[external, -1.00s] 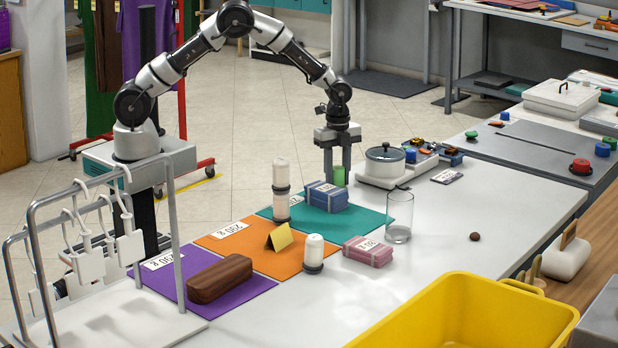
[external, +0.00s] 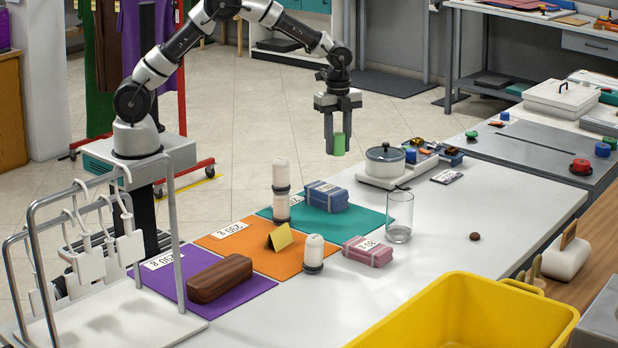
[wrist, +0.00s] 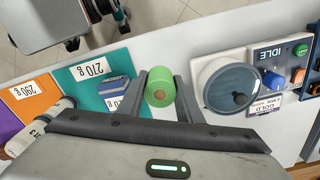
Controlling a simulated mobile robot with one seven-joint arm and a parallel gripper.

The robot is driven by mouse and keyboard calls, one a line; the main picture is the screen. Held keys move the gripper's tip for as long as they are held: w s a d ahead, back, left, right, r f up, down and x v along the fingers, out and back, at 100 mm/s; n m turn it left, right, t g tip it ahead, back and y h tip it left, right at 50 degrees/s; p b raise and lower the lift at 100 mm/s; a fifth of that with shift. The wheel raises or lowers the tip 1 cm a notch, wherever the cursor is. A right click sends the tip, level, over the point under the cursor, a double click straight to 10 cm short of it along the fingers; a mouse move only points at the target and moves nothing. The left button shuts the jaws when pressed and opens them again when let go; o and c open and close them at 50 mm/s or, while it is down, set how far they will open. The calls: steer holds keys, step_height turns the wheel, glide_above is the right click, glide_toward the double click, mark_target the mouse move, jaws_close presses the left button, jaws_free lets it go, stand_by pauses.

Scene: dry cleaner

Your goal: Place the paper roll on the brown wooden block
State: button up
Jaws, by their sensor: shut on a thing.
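My gripper (external: 338,146) is shut on a green paper roll (external: 339,144) and holds it in the air above the back of the white table. In the wrist view the green roll (wrist: 159,88) sits between the two grey fingers, its round end facing the camera. The brown wooden block (external: 220,279) lies on the purple mat (external: 258,284) at the front left of the table, well away from my gripper. Nothing rests on the block. The block is not visible in the wrist view.
A tall white cylinder (external: 281,176), a blue bundle (external: 326,196) and a yellow folded card (external: 280,239) stand between roll and block. A white rack (external: 90,260) stands left.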

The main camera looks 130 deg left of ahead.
steer(key=w+d+m, duration=0.1)
steer(key=w+d, duration=0.2)
steer(key=d, duration=0.1)
steer(key=w+d+r+m+p, duration=0.1)
steer(key=w+d+m, duration=0.1)
steer(key=w+d, duration=0.2)
steer(key=w+d+m, duration=0.1)
steer(key=w+d, duration=0.2)
steer(key=d, duration=0.1)
steer(key=shift+w+d+r+p, duration=0.15)
steer(key=shift+w+d+p, duration=0.05)
steer(key=shift+w+p, duration=0.15)
steer(key=w+d+r+m+p, duration=0.1)
steer(key=w+d+m, duration=0.25)
steer(key=d, duration=0.55)
steer(key=w+d+m+p, duration=0.15)
steer(key=w+d, duration=0.25)
steer(key=d, duration=0.4)
steer(key=m+p, duration=0.2)
steer(key=m, duration=0.8)
glide_above(219, 270)
step_height(219, 270, down, 3)
steer(key=shift+s+r, duration=0.1)
steer(key=shift+r, duration=0.05)
steer(key=shift+f, duration=2.4)
steer(key=shift+f, duration=0.1)
